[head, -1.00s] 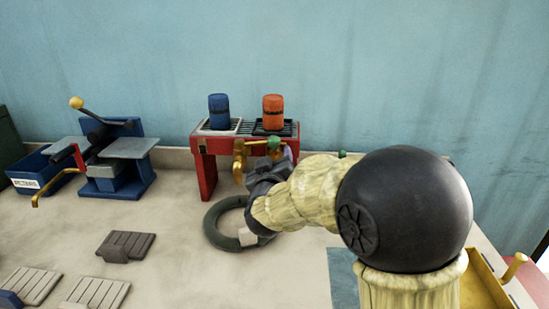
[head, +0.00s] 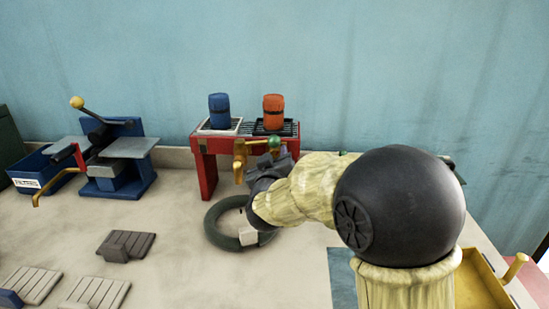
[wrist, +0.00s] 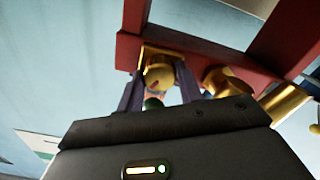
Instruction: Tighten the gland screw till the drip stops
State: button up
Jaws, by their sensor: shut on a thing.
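A brass tap (head: 239,160) with a green knob (head: 274,141) hangs at the front of a red stand (head: 206,168). My gripper (head: 283,160) is at the right side of the tap, partly hidden by my own wrist. In the wrist view my gripper (wrist: 158,84) has its two fingers on either side of a round brass piece (wrist: 158,72), which looks like the gland screw. A green part (wrist: 153,103) shows between the fingers. A small dark speck (head: 241,211) below the tap may be a drop; I cannot tell.
A dark green ring (head: 212,226) lies below the tap. A blue canister (head: 219,109) and an orange canister (head: 273,110) stand on the red stand. A blue lever machine (head: 125,175) is at left.

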jog(key=m+b, duration=0.7)
jog(key=m, duration=0.5)
jog(key=shift+f, duration=0.1)
dwell(0.4)
jog(key=o, duration=1)
jog(key=shift+r, duration=0.2)
